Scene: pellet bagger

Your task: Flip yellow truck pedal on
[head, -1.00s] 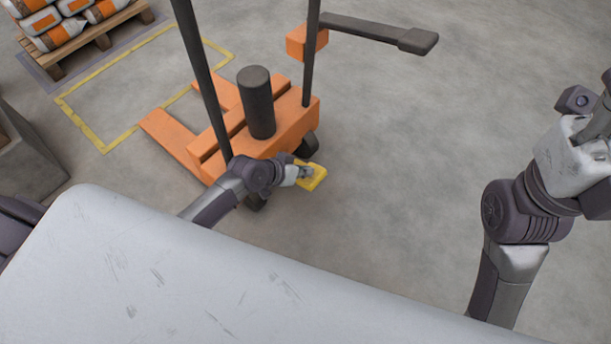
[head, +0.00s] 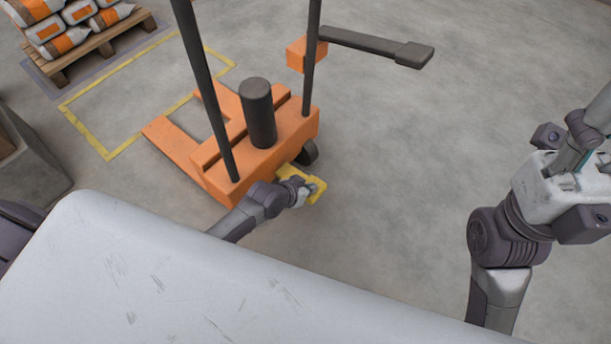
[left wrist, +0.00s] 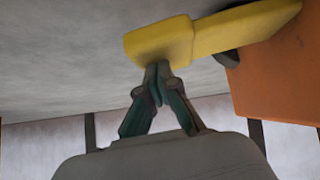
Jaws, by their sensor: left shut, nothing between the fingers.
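The yellow pedal (head: 317,190) sticks out low from the near side of the orange pallet truck (head: 262,150). My left gripper (head: 303,190) is right at the pedal in the head view and covers part of it. In the left wrist view, the pedal (left wrist: 165,42) fills the top middle, with its arm running up right to the orange truck body (left wrist: 275,85). The left fingertips (left wrist: 158,68) are closed together with nothing between them, at the pedal's edge; they look close to touching it. My right arm is at the right edge of the head view, its fingers not clearly shown.
The truck's dark upright posts (head: 207,90) and dark handle bar (head: 370,45) rise above its body. A wooden pallet with white and orange bags (head: 75,35) stands at the back left. A yellow floor outline (head: 112,152) lies beside the forks. The floor on the right is clear.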

